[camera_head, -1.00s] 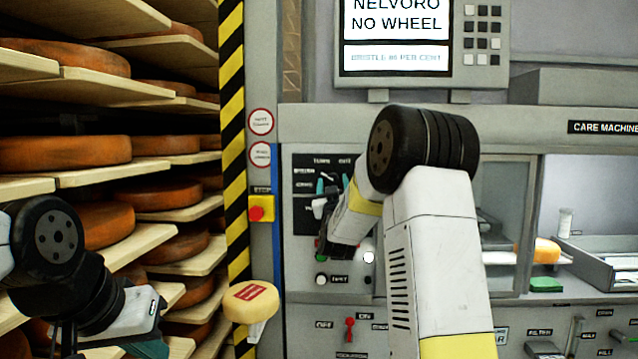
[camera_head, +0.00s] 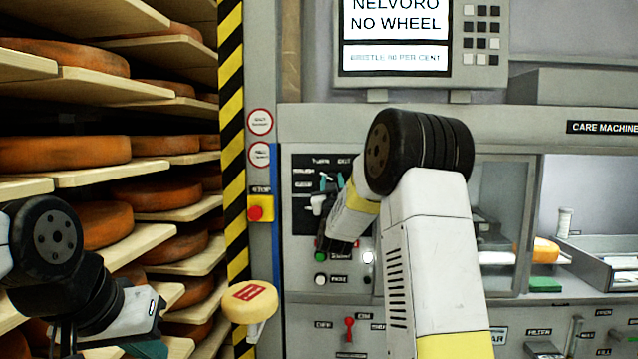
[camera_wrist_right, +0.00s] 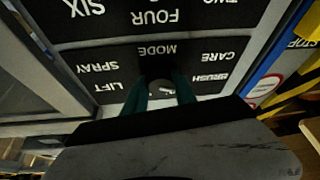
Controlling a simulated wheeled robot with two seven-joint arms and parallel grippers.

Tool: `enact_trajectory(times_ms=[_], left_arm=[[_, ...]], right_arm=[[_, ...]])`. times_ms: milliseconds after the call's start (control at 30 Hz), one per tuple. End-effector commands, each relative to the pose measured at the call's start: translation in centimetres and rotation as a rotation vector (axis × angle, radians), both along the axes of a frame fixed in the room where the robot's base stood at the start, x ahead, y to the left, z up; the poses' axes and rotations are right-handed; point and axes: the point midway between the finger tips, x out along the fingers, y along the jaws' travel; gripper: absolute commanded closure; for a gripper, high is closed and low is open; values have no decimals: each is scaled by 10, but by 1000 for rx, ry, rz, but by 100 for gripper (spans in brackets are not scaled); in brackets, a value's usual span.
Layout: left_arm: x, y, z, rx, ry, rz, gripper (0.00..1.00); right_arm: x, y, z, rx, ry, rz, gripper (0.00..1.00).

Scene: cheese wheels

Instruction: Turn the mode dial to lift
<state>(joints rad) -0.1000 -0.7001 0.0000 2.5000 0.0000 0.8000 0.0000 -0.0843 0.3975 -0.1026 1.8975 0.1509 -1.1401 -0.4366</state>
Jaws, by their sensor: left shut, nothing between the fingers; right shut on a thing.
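The mode dial (camera_wrist_right: 160,87) is a small dark round knob on a black panel. In the right wrist view it shows upside down, with the labels MODE, CARE, BRUSH, SPRAY and LIFT (camera_wrist_right: 108,86) around it. My right gripper (camera_wrist_right: 161,95) has its teal fingers shut on the dial, one on each side. A pale mark shows on the dial, but I cannot tell which label it points to. In the head view my right gripper (camera_head: 326,186) is at the control panel (camera_head: 302,228), and the arm partly hides the panel. My left gripper (camera_head: 150,346) is shut and empty at the lower left.
A red stop button (camera_head: 256,213) on yellow sits left of the panel. Racks of orange cheese wheels (camera_head: 65,150) fill the left. A pale cheese-shaped piece with a red label (camera_head: 250,302) stands in front. The screen (camera_head: 396,30) reads NELVORO NO WHEEL.

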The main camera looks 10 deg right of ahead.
Motion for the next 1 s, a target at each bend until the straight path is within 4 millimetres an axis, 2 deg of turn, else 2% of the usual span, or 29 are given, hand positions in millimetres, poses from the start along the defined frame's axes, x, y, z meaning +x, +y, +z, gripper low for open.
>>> enact_trajectory(times_ms=[267, 1000], left_arm=[[0, 0, 0, 0, 0, 0, 100], [0, 0, 0, 0, 0, 0, 100]], right_arm=[[0, 1, -1, 138, -39, 1, 100], [1, 4, 1, 805, -230, 0, 100]])
